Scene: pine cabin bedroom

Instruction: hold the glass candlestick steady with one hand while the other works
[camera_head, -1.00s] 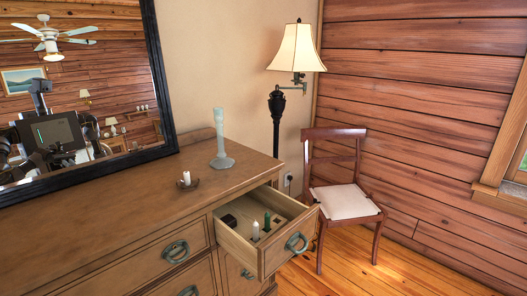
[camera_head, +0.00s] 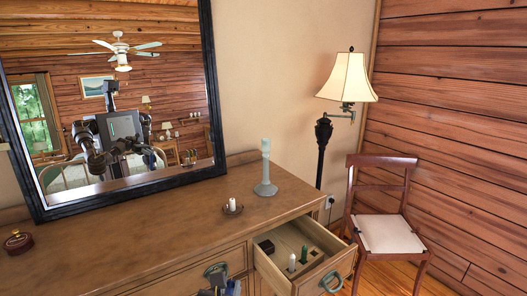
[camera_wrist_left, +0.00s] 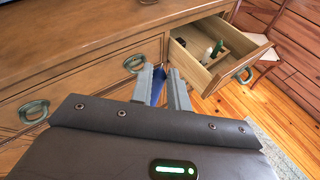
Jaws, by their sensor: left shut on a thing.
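The glass candlestick (camera_head: 265,172), pale blue-green and tall with a wide foot, stands upright on the dresser top (camera_head: 150,235) near its right end. Nothing touches it. My left gripper (camera_head: 222,286) shows at the bottom edge of the head view, in front of the dresser and well below the candlestick. In the left wrist view its fingers (camera_wrist_left: 162,86) are shut on a slim blue thing (camera_wrist_left: 158,84), mostly hidden between them. I cannot tell what it is. My right gripper is not in view, apart from my blurred reflection in the mirror.
A short white candle (camera_head: 232,204) in a small dish stands left of the candlestick. The open drawer (camera_head: 315,275) juts out at the right and holds a white candle (camera_head: 292,262) and a green one (camera_head: 304,253). A dark red round box (camera_head: 18,241) sits far left. A chair (camera_head: 390,234) stands right.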

